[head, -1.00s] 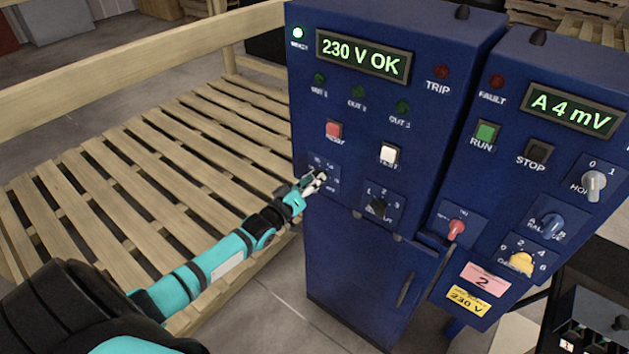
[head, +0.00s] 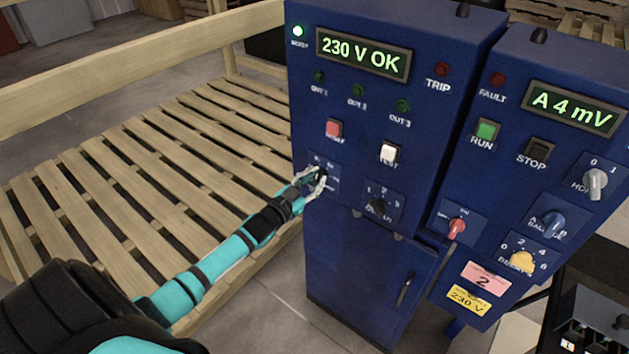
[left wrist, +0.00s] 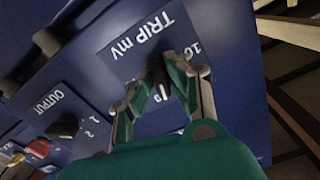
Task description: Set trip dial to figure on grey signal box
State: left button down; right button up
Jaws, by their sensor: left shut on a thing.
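The trip dial (left wrist: 157,70) is a small black knob on a plate marked "TRIP mV" on the blue cabinet. My left gripper (left wrist: 160,82) is shut on it, one finger on each side. In the head view, the left gripper (head: 320,180) is at the lower left of the cabinet front and covers part of the dial plate. Most of the scale is hidden, so I cannot tell the setting. A grey box (head: 603,312) is cut off at the bottom right of the head view, with a small white figure label that looks like "1". My right gripper is out of view.
The output dial (head: 377,205) is right of the trip dial, with a red button (head: 334,128) and white test button (head: 389,152) above. A second blue cabinet with several knobs stands at right. A wooden pallet (head: 130,190) lies at left.

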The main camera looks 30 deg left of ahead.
pick_arm(q)
jog(key=m, duration=0.3)
jog(key=shift+r+m+b, duration=0.15)
jog(key=shift+m+b, duration=0.2)
jog(key=shift+m, duration=0.05)
jog(key=m+b, duration=0.1)
jog(key=m, duration=0.2)
jog(key=shift+m, duration=0.3)
jog(key=m+b, duration=0.1)
jog(key=m, duration=0.4)
jog(key=shift+b, duration=0.3)
jog(key=shift+r+m+b, duration=0.1)
jog(key=shift+m+b, duration=0.3)
jog(key=shift+m, duration=1)
jog(key=shift+w+a, duration=0.1)
jog(key=c, duration=1.4)
grip_release()
jog(key=shift+o, duration=0.6)
jog(key=shift+f, duration=0.2)
